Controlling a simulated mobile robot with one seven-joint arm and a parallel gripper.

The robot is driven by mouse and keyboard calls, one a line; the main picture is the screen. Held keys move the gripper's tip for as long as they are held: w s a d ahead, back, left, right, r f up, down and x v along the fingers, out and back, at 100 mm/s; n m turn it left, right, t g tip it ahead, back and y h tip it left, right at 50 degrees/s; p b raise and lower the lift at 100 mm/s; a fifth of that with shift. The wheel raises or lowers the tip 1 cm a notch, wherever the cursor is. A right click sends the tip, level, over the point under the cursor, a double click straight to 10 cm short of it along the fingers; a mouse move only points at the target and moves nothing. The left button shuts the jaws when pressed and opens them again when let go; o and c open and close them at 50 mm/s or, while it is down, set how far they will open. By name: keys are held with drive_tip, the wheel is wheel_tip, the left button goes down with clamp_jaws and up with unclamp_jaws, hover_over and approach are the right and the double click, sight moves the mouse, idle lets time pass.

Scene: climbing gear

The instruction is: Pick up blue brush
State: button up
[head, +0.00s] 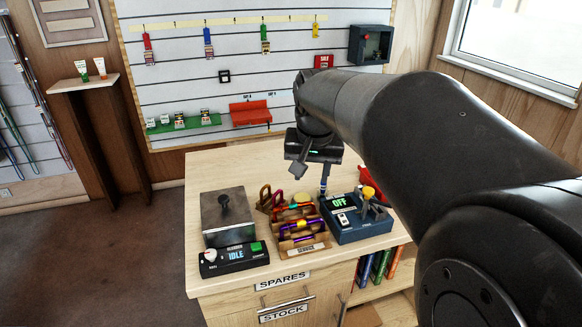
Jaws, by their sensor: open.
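My gripper (311,172) is over the back of the wooden counter (210,175), and its jaws are open. A thin, upright item with blue on it (323,187) shows just below the gripper's right side. It may be the blue brush, but it is too small to be sure. My arm hides part of the counter behind and to the right.
A grey box with a black knob (228,218) and a dark unit reading IDLE (235,258) stand at the counter's left. A red bin (374,184) sits at the right. The counter's back left is clear.

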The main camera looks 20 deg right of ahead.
drive_tip(key=w+d+f+m, duration=0.2)
drive_tip(key=w+d, duration=0.3)
drive_tip(key=w, duration=0.3)
drive_tip(key=m+g, duration=0.2)
hover_over(323, 192)
wheel_tip(323, 192, down, 10)
drive_tip(key=shift+d+f, duration=0.1)
drive_tip(key=shift+w+f, duration=0.2)
drive_tip(key=shift+f, duration=1.2)
drive_tip(key=shift+w+f, duration=0.2)
drive_tip(key=shift+f, duration=1.15)
drive_tip(key=shift+c, duration=0.2)
clamp_jaws()
